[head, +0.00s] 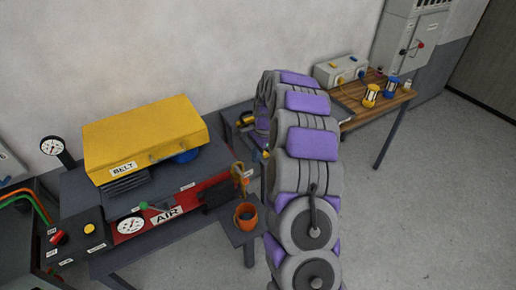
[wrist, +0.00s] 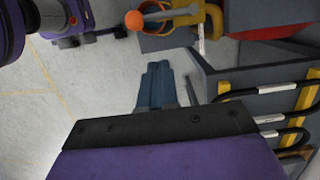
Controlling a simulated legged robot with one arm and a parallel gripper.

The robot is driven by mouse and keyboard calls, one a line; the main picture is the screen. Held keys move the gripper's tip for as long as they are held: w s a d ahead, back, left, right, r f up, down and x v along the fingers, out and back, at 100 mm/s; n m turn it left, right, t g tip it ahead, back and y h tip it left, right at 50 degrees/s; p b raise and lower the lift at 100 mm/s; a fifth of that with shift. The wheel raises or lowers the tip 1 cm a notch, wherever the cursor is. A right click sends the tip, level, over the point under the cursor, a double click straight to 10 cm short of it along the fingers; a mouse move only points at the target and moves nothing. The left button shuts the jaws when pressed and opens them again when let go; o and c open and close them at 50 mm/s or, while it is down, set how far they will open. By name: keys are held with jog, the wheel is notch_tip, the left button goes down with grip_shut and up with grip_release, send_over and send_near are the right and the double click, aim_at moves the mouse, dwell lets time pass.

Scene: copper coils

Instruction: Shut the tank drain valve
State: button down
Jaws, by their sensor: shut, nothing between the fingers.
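The red air tank (head: 208,185) lies under the yellow belt cover (head: 150,128) on the dark bench. At its right end a brownish-yellow fitting (head: 240,178) sits above an orange cup (head: 246,222); I cannot tell whether it is the drain valve or how it is set. In the wrist view the tank's red body (wrist: 268,32) is at the top right, with a yellow part (wrist: 214,20) beside it. My gripper's blue-grey fingers (wrist: 158,72) are together and empty, apart from these parts. In the head view my own arm hides the gripper.
The bench carries a round gauge (head: 131,225), a green knob (head: 143,206) and a control box (head: 78,232). A wooden table (head: 390,98) with a grey box (head: 341,70) and small lanterns (head: 371,96) stands at the back right. Dark tubes (wrist: 270,120) run near my gripper. Floor is clear at right.

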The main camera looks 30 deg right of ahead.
jog(key=a+f+b, duration=0.1)
jog(key=a+f, duration=0.3)
jog(key=shift+a+f, duration=0.2)
jog(key=shift+d, duration=0.15)
jog(key=shift+s, duration=0.1)
jog(key=shift+a+m+p, duration=0.25)
jog(key=shift+m+p, duration=0.15)
jog(key=shift+p, duration=0.1)
